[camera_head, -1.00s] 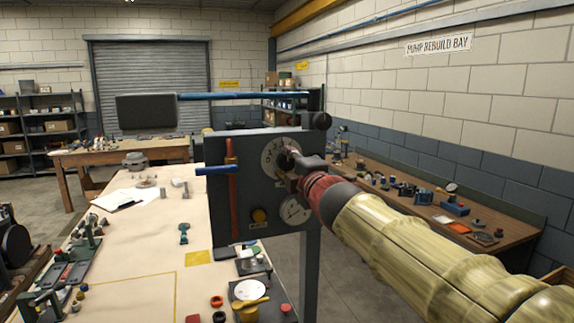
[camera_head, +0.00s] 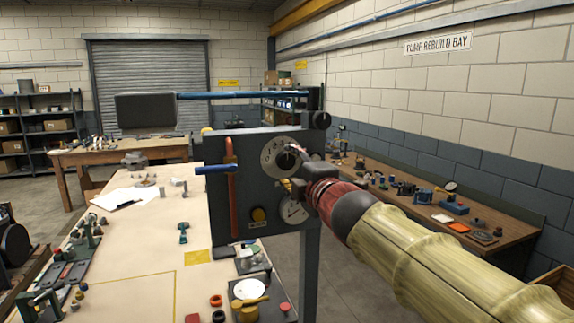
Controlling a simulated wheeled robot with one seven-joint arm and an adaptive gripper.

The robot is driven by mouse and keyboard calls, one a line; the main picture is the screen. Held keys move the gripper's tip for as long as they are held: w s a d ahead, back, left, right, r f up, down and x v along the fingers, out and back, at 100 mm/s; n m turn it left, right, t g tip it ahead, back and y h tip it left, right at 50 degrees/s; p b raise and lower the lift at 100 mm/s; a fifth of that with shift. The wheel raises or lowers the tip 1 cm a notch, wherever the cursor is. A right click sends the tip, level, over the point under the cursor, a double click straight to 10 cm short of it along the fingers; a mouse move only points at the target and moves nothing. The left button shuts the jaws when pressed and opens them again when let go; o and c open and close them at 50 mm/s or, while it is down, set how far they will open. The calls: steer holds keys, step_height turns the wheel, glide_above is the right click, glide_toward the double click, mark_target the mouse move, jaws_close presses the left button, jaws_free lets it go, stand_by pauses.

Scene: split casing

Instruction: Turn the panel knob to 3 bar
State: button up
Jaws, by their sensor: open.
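The dark panel (camera_head: 222,158) stands upright at the right edge of the workbench. Its black knob (camera_head: 288,160) sits in the middle of a round pale dial (camera_head: 270,152) on the upper right of the panel. The dial numbers and the knob's pointer are too small to read. My gripper (camera_head: 299,182) is open, just below and right of the knob; it looks apart from the knob, though depth is hard to judge. A round gauge (camera_head: 292,212) sits lower on the panel, partly hidden by my gripper.
Small parts lie on the bench; a side bench (camera_head: 500,255) stands at right.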

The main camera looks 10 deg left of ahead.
steer(key=v, duration=0.7)
steer(key=shift+s+d, duration=0.2)
steer(key=shift+s, duration=0.15)
steer(key=shift+f, duration=0.1)
